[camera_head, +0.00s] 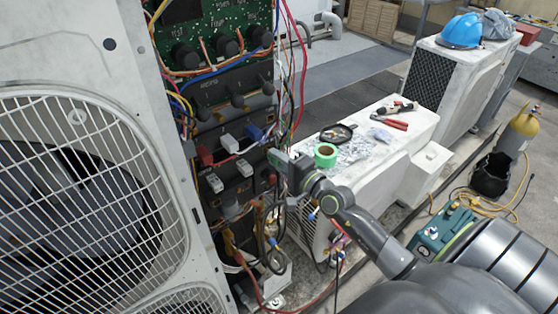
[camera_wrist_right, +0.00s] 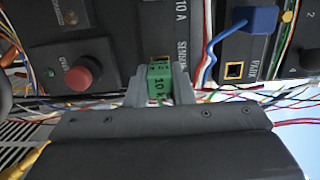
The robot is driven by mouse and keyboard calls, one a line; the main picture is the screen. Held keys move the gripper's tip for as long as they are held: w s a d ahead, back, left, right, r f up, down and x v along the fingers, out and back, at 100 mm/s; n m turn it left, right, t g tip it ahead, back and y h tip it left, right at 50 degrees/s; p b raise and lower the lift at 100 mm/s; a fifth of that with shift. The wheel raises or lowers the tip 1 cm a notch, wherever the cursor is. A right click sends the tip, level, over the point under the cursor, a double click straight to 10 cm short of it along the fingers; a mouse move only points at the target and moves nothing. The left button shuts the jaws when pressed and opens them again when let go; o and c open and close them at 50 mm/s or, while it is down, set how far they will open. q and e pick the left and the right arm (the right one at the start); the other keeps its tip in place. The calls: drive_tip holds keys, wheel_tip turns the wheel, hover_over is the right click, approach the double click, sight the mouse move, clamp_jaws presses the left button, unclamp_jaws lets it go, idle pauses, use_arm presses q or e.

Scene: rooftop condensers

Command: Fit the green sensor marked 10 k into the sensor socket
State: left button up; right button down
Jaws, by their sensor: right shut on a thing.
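My right gripper (camera_head: 280,159) is at the right edge of the open control panel. In the wrist view, the right gripper (camera_wrist_right: 160,88) is shut on the green sensor (camera_wrist_right: 159,84) marked 10 k, one finger on each side. The sensor's far end points at the dark panel, beside the lettering SENSOR. A thin yellow edge shows at that end. The sensor socket itself is hidden behind the sensor, and I cannot tell whether the sensor is in it or just in front. My left gripper is not in view.
A red button (camera_wrist_right: 82,74) is left of the sensor. An empty yellow-rimmed socket (camera_wrist_right: 234,70) and a blue plug (camera_wrist_right: 262,18) are to the right. Loose wires hang around the gripper. A green tape roll (camera_head: 325,155) lies on the white unit (camera_head: 385,146).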

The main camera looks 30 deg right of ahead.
drive_tip(key=shift+w+a+r, duration=0.1)
drive_tip(key=shift+w, duration=0.7)
idle(1.0)
drive_tip(key=c, duration=1.2)
unclamp_jaws()
drive_tip(key=shift+w, duration=0.1)
drive_tip(key=s+d, duration=0.1)
drive_tip(key=s, duration=0.4)
drive_tip(key=s+d, duration=0.1)
drive_tip(key=s, duration=0.5)
drive_tip(key=s+d+b, duration=0.1)
drive_tip(key=s, duration=0.5)
drive_tip(key=shift+d, duration=0.25)
drive_tip(key=shift+f, duration=0.2)
